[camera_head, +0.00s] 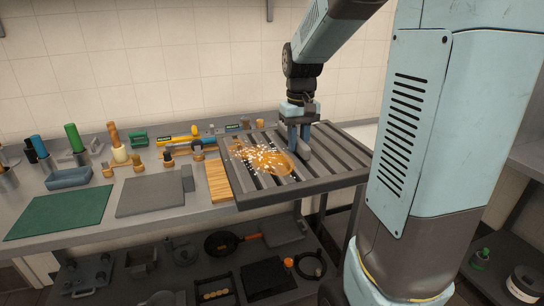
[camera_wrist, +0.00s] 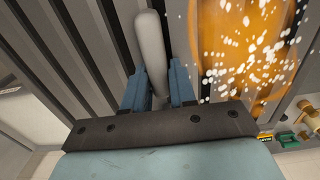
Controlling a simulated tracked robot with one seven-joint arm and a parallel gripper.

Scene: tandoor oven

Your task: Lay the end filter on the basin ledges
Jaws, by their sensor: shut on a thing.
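The filter (camera_head: 338,152) is a grey, slatted metal panel with a thick frame. It appears level at the right end of the bench, its right part reaching out past the bench top. My gripper (camera_head: 299,146) points down over its middle. In the wrist view, the blue fingers of my gripper (camera_wrist: 158,80) are shut on a smooth grey bar-shaped handle (camera_wrist: 150,45), with filter slats (camera_wrist: 60,35) around it. A glossy orange patch with white specks (camera_head: 262,158) lies on the slats left of the fingers. I cannot make out the basin ledges or whether the filter touches them.
A wooden board (camera_head: 218,181), a grey slab (camera_head: 150,196) and a green mat (camera_head: 60,212) lie on the bench to the left. Handled tools and cups stand along the back. A lower shelf holds a pan (camera_head: 221,243) and trays. The tiled wall is behind.

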